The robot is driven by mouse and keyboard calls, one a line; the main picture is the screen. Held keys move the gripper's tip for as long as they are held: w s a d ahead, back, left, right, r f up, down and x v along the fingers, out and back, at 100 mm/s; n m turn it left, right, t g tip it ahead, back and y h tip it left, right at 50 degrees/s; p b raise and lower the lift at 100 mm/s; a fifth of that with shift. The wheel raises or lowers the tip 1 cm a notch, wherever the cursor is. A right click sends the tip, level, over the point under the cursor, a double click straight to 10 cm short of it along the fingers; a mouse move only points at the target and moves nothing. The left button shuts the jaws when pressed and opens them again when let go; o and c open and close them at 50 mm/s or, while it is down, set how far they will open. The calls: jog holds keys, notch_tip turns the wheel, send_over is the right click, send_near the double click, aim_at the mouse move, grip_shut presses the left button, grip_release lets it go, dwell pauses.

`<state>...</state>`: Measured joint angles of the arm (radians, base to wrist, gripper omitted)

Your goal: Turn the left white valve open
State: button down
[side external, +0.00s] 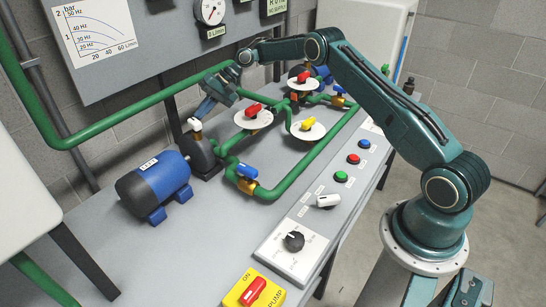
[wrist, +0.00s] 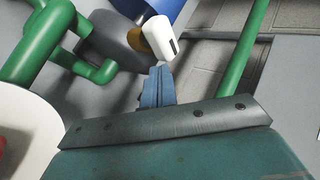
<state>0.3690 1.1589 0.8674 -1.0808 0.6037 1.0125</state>
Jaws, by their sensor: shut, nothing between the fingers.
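The left white valve (side external: 194,124) is a small white handle with a dark stripe. It sits on a brass fitting on top of the dark pump casing, at the end of the blue motor. In the wrist view the white handle (wrist: 160,37) is just beyond my fingertips, tilted in the picture. My gripper (side external: 205,107) is above and beside the handle, pointing down at it. In the wrist view my fingers (wrist: 159,72) are together with nothing between them. A small gap seems to show between fingertips and handle; contact is hard to judge.
A blue motor (side external: 154,186) stands left of the valve. Green pipes (side external: 290,178) with red, yellow and blue handles run to the right. A control strip (side external: 292,247) with knobs and buttons lies along the front. A wall panel (side external: 150,45) with gauges is behind.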

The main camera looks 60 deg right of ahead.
jog(key=shift+w+a, duration=0.2)
jog(key=shift+w, duration=0.3)
dwell(0.6)
jog(key=v, duration=1.3)
jog(key=shift+d+r, duration=0.25)
jog(key=shift+d, duration=0.05)
jog(key=c, duration=1.3)
grip_release()
jog(key=shift+w+a+r, duration=0.1)
jog(key=shift+a, duration=0.15)
jog(key=shift+o, duration=0.5)
jog(key=w+a+r+n+h, duration=0.1)
jog(key=w+a+r+h, duration=0.1)
jog(key=a, duration=0.6)
jog(key=w+h, duration=0.1)
jog(key=w, duration=0.1)
jog(key=shift+w+a+r+n+t, duration=0.15)
jog(key=shift+w+a+n+t, duration=0.15)
jog(key=shift+t, duration=0.1)
jog(key=n+g+h, duration=0.1)
jog(key=n+h, duration=0.2)
jog(key=h, duration=0.3)
send_near(195, 119)
jog(key=shift+s+v, duration=0.3)
jog(key=shift+v, duration=2.15)
jog(key=shift+a, duration=0.2)
